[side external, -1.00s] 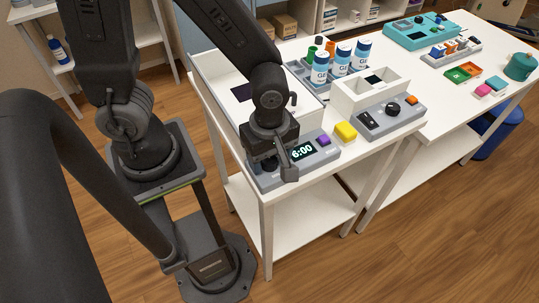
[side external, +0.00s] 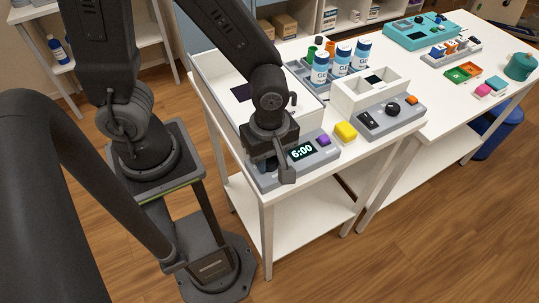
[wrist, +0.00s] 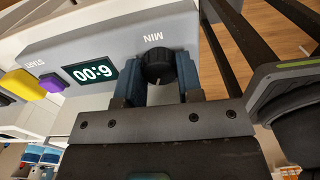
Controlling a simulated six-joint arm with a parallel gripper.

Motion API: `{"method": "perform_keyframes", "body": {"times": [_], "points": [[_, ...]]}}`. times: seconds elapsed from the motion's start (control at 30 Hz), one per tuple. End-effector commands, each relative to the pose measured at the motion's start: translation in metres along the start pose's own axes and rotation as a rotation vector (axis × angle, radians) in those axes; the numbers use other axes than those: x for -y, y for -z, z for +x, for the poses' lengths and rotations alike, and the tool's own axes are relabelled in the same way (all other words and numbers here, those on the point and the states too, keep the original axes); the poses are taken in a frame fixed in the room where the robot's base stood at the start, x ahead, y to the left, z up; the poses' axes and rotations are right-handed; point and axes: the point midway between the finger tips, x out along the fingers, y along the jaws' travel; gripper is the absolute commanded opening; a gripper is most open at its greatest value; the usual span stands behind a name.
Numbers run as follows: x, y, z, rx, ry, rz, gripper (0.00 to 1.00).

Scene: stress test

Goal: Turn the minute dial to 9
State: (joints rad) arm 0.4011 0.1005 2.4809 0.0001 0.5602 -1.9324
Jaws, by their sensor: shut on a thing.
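The black minute dial (wrist: 157,66), marked MIN, sits on the grey panel of the timer box (wrist: 110,47). My gripper (wrist: 158,78) is shut on the dial, with one blue-padded finger on each side of it. A pale pointer line shows on the dial's face. The timer's display (wrist: 90,73) reads 6:00, upside down in the wrist view. In the side view the display (side external: 302,151) also reads 6:00. There my gripper (side external: 272,170) is over the left end of the box and mostly hides the dial.
A purple START button (side external: 324,140) is on the box right of the display, with a yellow block (side external: 345,131) beside it. A second grey device with an orange knob (side external: 411,100) stands further right. White-and-blue bottles (side external: 341,58) stand behind.

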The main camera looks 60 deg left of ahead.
Motion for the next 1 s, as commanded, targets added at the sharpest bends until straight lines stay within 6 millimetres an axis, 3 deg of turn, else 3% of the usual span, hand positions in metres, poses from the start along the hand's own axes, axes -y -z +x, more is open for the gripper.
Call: {"method": "perform_keyframes", "body": {"times": [0.43,0.47,0.7,1.0], "points": [[-0.0002,-0.0001,-0.0004,0.000,0.000,0.093,0.10],[-0.0002,-0.0001,-0.0004,0.000,0.000,0.093,0.37],[-0.0001,-0.0001,-0.0003,0.000,0.000,0.093,0.59],[-0.0004,-0.0002,-0.0030,0.000,-0.001,0.093,0.59]]}}
